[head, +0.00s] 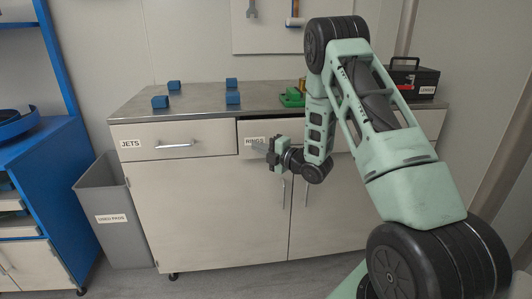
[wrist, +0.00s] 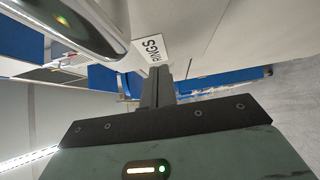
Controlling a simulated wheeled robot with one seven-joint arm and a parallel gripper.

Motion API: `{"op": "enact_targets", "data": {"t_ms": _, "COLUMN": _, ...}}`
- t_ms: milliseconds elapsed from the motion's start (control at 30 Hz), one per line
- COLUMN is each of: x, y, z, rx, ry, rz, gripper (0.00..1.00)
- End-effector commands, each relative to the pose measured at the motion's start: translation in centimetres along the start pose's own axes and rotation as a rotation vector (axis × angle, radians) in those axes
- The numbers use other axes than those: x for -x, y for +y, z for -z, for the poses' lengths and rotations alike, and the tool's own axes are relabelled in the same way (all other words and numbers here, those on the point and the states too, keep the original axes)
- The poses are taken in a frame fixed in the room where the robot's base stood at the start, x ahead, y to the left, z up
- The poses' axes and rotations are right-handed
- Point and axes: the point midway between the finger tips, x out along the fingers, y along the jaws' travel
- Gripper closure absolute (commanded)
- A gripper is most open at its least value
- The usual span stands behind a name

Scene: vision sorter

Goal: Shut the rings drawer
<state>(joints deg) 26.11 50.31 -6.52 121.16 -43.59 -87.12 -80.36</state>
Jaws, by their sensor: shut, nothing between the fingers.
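The rings drawer (head: 246,153) is the right-hand top drawer of the cabinet, with a white RINGS label. A dark gap shows above its front, so it stands partly open. My gripper (head: 257,146) is shut and empty, pointing left in front of the drawer face beside the label. In the wrist view my shut fingers (wrist: 155,75) overlap the lower edge of the RINGS label (wrist: 150,49); I cannot tell whether they touch the front. The drawer's metal handle (wrist: 85,25) shows large at upper left there. My arm hides the drawer's right part in the head view.
The JETS drawer (head: 205,135) to the left looks shut. Several blue blocks (head: 232,98) and a green object (head: 291,98) lie on the worktop (head: 200,101). A black toolbox (head: 415,80) stands at right. A grey bin (head: 110,235) and blue shelving (head: 45,165) stand left.

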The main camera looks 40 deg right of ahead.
Motion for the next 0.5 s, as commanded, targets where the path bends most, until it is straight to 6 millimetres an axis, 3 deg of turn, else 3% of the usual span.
{"op": "enact_targets", "data": {"t_ms": 500, "x": -0.91, "y": 0.00, "z": -0.91, "rx": 0.000, "ry": 0.001, "rz": 0.000, "gripper": 1.00}}
